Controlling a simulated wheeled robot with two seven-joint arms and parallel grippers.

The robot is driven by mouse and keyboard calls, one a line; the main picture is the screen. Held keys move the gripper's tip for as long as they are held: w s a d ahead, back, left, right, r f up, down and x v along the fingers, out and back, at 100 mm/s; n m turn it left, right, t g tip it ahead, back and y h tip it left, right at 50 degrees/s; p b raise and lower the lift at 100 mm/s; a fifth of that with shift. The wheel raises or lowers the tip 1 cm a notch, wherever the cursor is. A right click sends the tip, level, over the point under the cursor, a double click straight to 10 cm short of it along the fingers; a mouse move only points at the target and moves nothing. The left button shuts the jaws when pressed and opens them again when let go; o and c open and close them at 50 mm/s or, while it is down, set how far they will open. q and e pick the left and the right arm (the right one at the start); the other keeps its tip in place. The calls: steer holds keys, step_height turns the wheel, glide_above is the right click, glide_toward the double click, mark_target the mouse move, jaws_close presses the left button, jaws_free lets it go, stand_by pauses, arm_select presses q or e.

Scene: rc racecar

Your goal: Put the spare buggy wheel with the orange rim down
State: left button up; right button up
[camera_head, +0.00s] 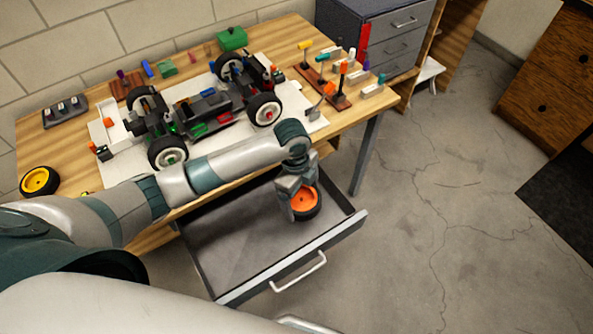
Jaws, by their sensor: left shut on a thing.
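The spare buggy wheel with the orange rim (306,201) is in the head view, over the right part of the open drawer (232,243). My left gripper (297,201) points down and is shut on this wheel. Part of the wheel is hidden behind the gripper. I cannot tell whether the wheel touches the drawer floor. The rest of the drawer looks empty. My right gripper is not in view.
An RC buggy (200,116) stands on a white mat on the wooden workbench (62,143). A yellow-rimmed wheel (39,181) lies at the bench's left end. Several tools stand in a rack (325,86) at right. The drawer handle (300,273) juts forward. Concrete floor is clear at right.

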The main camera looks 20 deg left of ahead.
arm_select(q)
steer(key=w+a+r+n, duration=0.1)
steer(key=a+r+n, duration=0.1)
steer(key=r+n, duration=0.5)
steer(key=w+a+r+n+t+y, duration=0.1)
steer(key=w+a+r+n, duration=0.1)
steer(key=r+n, duration=0.5)
steer(key=w+a+r+n, duration=0.1)
steer(key=r+n, duration=0.5)
steer(key=r, duration=0.9)
steer(key=shift+w+a+r+n+t, duration=0.25)
steer(key=shift+w+a+n+t, duration=0.1)
steer(key=shift+a+n+t, duration=0.1)
